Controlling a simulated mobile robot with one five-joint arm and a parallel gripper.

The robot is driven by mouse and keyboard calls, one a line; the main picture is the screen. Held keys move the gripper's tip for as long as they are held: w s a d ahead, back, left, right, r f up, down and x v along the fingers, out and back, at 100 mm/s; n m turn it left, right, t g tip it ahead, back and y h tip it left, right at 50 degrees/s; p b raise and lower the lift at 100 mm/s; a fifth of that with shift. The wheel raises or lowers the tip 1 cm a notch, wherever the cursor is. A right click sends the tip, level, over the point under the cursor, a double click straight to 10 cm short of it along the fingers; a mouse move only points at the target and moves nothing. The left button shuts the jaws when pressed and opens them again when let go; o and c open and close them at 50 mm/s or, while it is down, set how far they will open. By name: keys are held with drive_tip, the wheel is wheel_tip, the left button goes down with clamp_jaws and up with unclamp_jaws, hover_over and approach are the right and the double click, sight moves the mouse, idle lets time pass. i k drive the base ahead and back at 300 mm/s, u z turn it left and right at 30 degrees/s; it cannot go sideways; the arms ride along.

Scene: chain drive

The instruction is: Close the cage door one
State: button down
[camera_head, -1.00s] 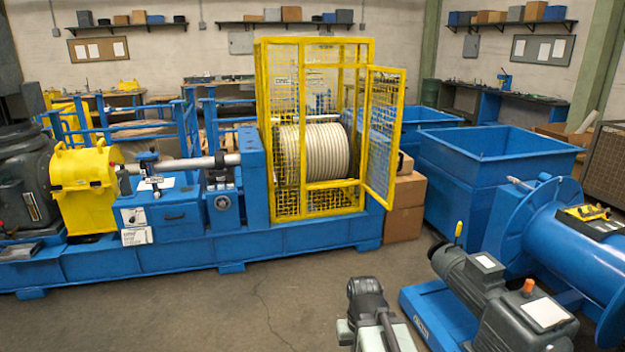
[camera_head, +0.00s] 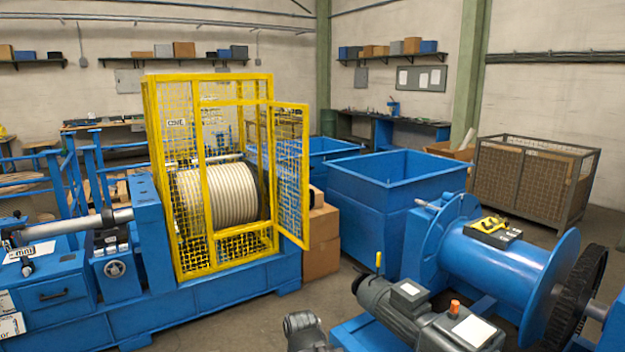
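A yellow cage (camera_head: 208,262) with mesh panels stands on the blue machine base and surrounds a large ribbed drum (camera_head: 217,197). Its yellow mesh door (camera_head: 290,172) is hinged at the cage's right side and stands open, swung outward to the right. No label on the door can be read from here. A dark grey part of my arm (camera_head: 304,328) shows at the bottom edge, below and in front of the cage and well apart from the door. My gripper's fingers are not visible.
A blue winch with a grey motor (camera_head: 418,310) stands at the lower right, close to my arm. Cardboard boxes (camera_head: 321,241) sit just behind the door. Blue bins (camera_head: 372,215) stand farther back. Some bare floor (camera_head: 335,290) lies between the machine base and the winch.

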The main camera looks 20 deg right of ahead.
sight(303, 161)
drive_tip(key=z, duration=0.35)
drive_tip(key=i, duration=3.1)
drive_tip(key=u, duration=1)
